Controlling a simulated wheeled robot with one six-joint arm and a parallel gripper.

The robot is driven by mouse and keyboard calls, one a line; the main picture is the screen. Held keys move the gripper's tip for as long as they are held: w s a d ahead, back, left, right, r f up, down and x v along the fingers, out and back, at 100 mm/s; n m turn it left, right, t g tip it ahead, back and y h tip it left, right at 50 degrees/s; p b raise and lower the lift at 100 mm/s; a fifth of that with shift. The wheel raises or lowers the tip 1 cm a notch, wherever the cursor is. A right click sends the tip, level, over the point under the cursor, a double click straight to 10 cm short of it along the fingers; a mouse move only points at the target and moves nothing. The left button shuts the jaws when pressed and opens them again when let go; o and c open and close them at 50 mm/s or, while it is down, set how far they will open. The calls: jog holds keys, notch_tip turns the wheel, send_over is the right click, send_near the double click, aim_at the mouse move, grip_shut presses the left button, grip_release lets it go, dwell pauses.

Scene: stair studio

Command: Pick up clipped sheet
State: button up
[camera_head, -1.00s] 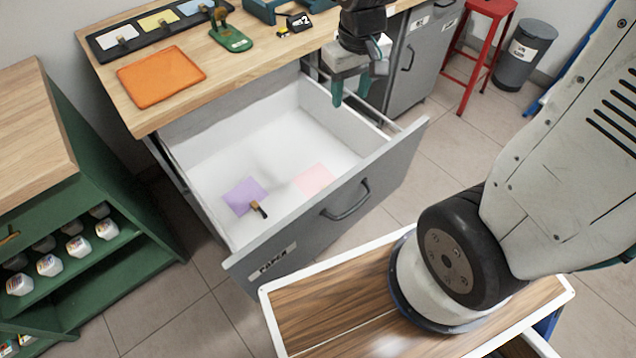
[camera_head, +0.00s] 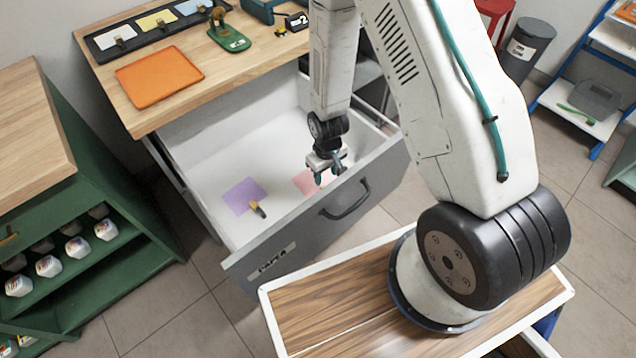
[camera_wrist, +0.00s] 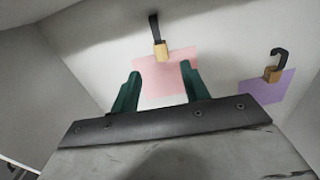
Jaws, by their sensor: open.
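A pink sheet (camera_head: 309,182) lies on the white floor of the open drawer, close to its front panel. In the wrist view the pink sheet (camera_wrist: 166,82) has a wooden clip (camera_wrist: 161,51) with a black handle on its far edge; this clip does not show in the head view. A purple sheet (camera_head: 244,196) with a similar clip (camera_head: 257,209) lies to its left; it also shows in the wrist view (camera_wrist: 266,93). My gripper (camera_head: 325,176) is inside the drawer, above the pink sheet. Its green fingers (camera_wrist: 160,80) are apart, with nothing between them.
The drawer's grey front panel (camera_head: 325,208) and side walls stand close around my gripper. The wooden worktop (camera_head: 225,75) behind the drawer holds an orange tray (camera_head: 158,77), a black tray of sheets (camera_head: 112,49) and a green tool (camera_head: 229,36). A green shelf unit stands left.

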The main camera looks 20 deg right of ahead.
notch_tip(320, 180, down, 7)
jog(key=shift+a+r, duration=0.1)
dwell(0.3)
jog(key=shift+c, duration=0.3)
grip_shut()
